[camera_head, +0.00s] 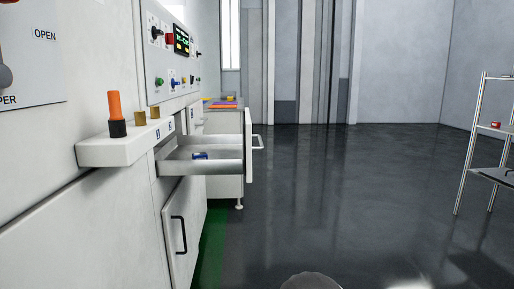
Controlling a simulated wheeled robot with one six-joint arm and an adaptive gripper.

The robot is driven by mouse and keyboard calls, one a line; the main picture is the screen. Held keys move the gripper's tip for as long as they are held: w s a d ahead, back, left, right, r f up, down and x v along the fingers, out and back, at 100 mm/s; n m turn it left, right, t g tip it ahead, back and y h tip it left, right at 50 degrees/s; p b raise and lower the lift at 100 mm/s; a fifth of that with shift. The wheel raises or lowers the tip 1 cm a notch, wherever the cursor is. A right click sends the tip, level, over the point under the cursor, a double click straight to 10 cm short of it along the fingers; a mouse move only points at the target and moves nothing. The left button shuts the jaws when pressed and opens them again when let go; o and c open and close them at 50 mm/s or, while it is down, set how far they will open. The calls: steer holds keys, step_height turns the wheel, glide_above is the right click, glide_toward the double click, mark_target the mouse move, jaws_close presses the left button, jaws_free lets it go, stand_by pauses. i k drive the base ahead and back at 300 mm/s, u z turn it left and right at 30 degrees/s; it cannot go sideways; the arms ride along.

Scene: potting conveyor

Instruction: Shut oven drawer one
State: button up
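One drawer (205,167) stands pulled out to the right from the white cabinet on the left. Its tall white front (248,150) bears a pale bar handle (258,142) on the outer side. A small blue object (200,156) lies inside on the grey drawer floor. Small blue number plates, one seemingly reading 1 (157,135), sit on the cabinet edge by the drawer; I cannot tell for sure which number belongs to it. My gripper is not in view.
A white ledge (110,150) with an orange-and-black knob juts out at the near left. A lower door (183,235) has a black handle. A control panel (172,55) is above. A metal shelf rack (485,150) stands right. The dark floor between is clear.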

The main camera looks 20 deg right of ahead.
mark_target(228, 154)
steer(key=k, duration=0.2)
steer(key=z, duration=2)
steer(key=i, duration=1.45)
steer(key=u, duration=2.8)
steer(key=k, duration=0.55)
steer(key=u, duration=0.85)
steer(key=i, duration=0.45)
steer(key=z, duration=0.75)
steer(key=i, duration=0.7)
steer(key=z, duration=0.75)
